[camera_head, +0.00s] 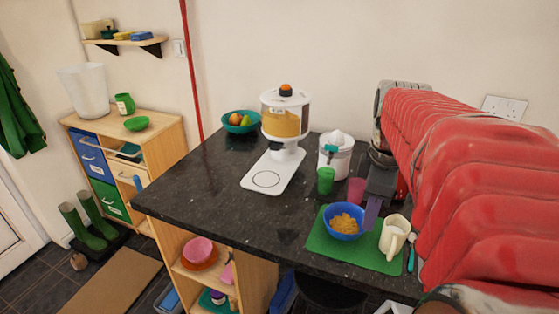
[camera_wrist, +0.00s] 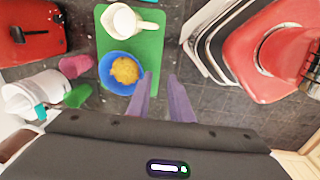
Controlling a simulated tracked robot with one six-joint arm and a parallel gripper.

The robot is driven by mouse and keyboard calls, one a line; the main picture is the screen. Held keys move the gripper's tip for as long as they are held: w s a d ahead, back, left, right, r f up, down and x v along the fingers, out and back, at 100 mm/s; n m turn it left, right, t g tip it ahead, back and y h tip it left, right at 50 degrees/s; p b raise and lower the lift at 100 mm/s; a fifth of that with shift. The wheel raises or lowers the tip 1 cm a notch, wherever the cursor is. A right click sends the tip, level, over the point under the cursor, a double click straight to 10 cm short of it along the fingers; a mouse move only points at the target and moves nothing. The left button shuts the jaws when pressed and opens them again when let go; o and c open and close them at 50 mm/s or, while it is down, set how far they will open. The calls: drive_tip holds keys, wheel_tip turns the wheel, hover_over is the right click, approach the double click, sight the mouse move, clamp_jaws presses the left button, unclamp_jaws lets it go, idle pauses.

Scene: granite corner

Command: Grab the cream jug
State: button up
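The cream jug (camera_head: 401,226) is a small cream-coloured jug with white contents. It stands upright on the green mat (camera_head: 378,262), to the right of a blue bowl (camera_head: 343,233) of yellow flakes. Its handle faces the front edge. In the wrist view the jug (camera_wrist: 122,22) is near the top, with its handle pointing right. My gripper (camera_head: 371,213) points down with purple fingers, between the bowl and the jug in the head view.
A green cup (camera_head: 325,181), a pink cup (camera_head: 356,190) and a white juicer (camera_head: 336,156) stand behind the bowl. A cereal dispenser (camera_head: 285,125) stands farther left. A red appliance (camera_wrist: 32,32) is at the wrist view's upper left.

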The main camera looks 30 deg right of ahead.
sight(395, 248)
drive_tip(key=s+d+n+g, duration=0.1)
drive_tip(key=s+d+n, duration=0.1)
drive_tip(key=d, duration=0.5)
drive_tip(key=shift+s+d+y, duration=0.3)
drive_tip(key=shift+s+y, duration=0.1)
drive_tip(key=shift+s, duration=0.3)
drive_tip(key=shift+f, duration=0.1)
drive_tip(key=shift+f, duration=4.25)
drive_tip(key=shift+f, duration=2.6)
drive_tip(key=shift+c, duration=0.2)
clamp_jaws()
